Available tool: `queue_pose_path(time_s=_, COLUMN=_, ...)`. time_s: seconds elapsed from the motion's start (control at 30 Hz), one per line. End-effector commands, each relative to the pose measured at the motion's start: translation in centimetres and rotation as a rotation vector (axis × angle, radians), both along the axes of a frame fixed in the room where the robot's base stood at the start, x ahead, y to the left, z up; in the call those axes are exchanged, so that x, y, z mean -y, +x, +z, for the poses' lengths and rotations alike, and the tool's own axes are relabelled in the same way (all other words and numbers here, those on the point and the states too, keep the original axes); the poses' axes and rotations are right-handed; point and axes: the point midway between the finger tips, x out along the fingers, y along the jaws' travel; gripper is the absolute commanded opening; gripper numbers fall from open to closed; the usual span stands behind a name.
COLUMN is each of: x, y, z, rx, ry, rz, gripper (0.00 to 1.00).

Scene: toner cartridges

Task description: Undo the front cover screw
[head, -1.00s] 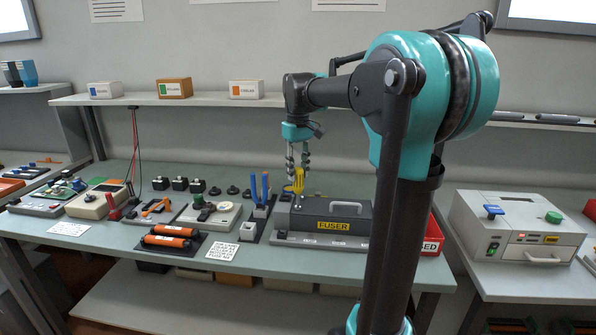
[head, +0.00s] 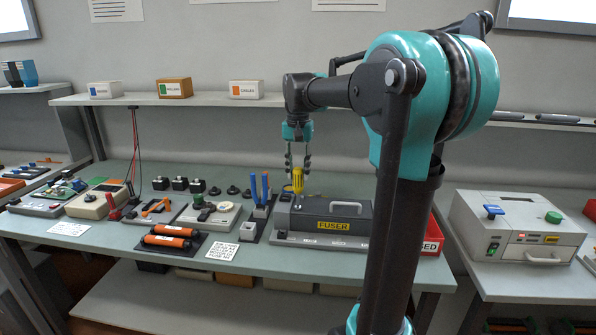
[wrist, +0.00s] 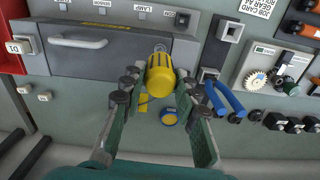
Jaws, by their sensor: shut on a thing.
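My gripper (head: 298,168) is shut on a yellow screwdriver (head: 297,182), which stands upright by the left end of the dark grey fuser unit (head: 350,210). In the wrist view the fingers (wrist: 159,88) hold the yellow handle (wrist: 159,78) from both sides, in front of the fuser's cover (wrist: 90,50). The fuser has a light pull handle and a yellow FUSER label. I cannot make out the front cover screw or where the screwdriver's tip rests.
A dark holder with blue-handled pliers (head: 260,188) stands just left of the fuser. A red bin (head: 432,236) is at its right. A blue-and-yellow round item (wrist: 169,117) lies behind. Orange rollers (head: 171,237) lie on a tray at the front left.

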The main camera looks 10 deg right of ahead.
Motion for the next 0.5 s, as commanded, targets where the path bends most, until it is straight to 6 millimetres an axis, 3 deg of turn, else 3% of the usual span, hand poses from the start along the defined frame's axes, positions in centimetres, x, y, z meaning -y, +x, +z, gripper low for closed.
queue_pose_path(time_s=0.5, x=-0.01, y=0.01, z=0.0, rx=0.0, ry=0.0, rz=-0.587, gripper=0.0)
